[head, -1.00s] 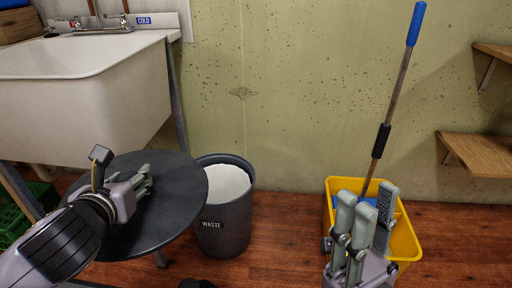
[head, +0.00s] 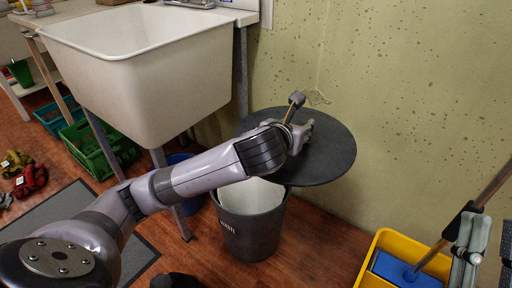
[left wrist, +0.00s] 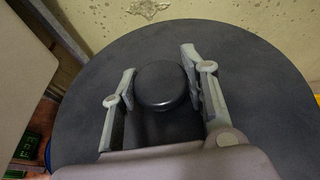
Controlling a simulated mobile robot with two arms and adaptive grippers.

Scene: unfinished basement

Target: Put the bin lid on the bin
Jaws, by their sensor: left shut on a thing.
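The bin lid (head: 330,160) is a wide dark round disc with a knob (left wrist: 162,86). My left gripper (head: 302,134) is shut on the knob, with a finger on each side of it in the left wrist view (left wrist: 160,75). The grey waste bin (head: 252,232) stands on the floor with a white liner inside. The lid is held above and behind the bin, offset to the right, and covers part of its rim from view. My right gripper (head: 484,242) is partly cut off at the right edge, its fingers apart and empty.
A white utility sink (head: 150,80) stands left of the bin, one leg close to it. Green crates (head: 95,150) lie under the sink. The wall is close behind the lid.

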